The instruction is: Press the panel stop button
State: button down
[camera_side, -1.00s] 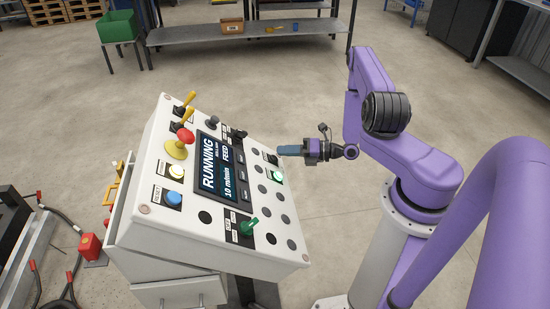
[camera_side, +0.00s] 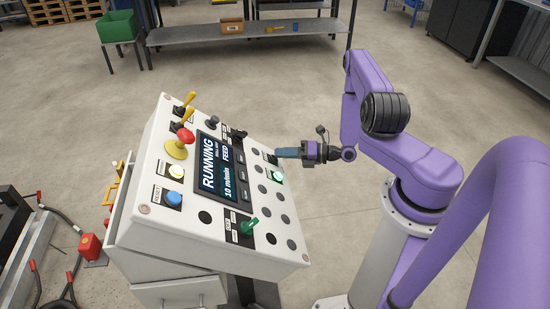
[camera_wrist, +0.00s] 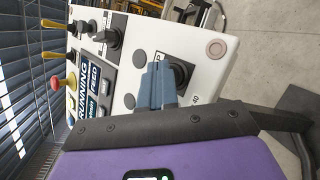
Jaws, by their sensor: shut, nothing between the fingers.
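The white control panel (camera_side: 150,225) tilts up beside my arm, and its screen (camera_side: 219,172) reads RUNNING, FEED, 10 m/min. My gripper (camera_side: 278,153) is shut and empty, with its blue-grey fingers at the panel's right upper edge. In the wrist view the shut fingers (camera_wrist: 156,72) partly cover a dark round control (camera_wrist: 181,73) and its label, of which only a letter like P shows. Whether the fingertips touch it I cannot tell. A red mushroom button (camera_side: 186,135) on a yellow base sits on the panel's left part, away from my gripper.
A lit green button (camera_side: 278,177) is just below my gripper. A green selector (camera_side: 249,226), a blue button (camera_side: 174,199), a pale lit button (camera_side: 177,171) and yellow-handled levers (camera_side: 186,100) stand on the panel. A grey bench (camera_side: 240,33) is behind; the floor between is clear.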

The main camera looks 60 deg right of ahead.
jog(key=shift+w+a+f, duration=0.1)
jog(key=shift+a+f, duration=0.05)
jog(key=shift+f, duration=0.05)
dwell(0.5)
jog(key=shift+s+d+r, duration=0.4)
jog(key=shift+r, duration=0.25)
jog(key=shift+s+d+r, duration=0.35)
jog(key=shift+s+r, duration=0.05)
jog(key=shift+r, duration=0.25)
jog(key=shift+s+d+r, duration=0.35)
jog(key=shift+d+r, duration=0.05)
jog(key=shift+r, duration=0.25)
jog(key=shift+s+d+r, duration=0.35)
jog(key=shift+s+r, duration=0.05)
jog(key=shift+r, duration=0.25)
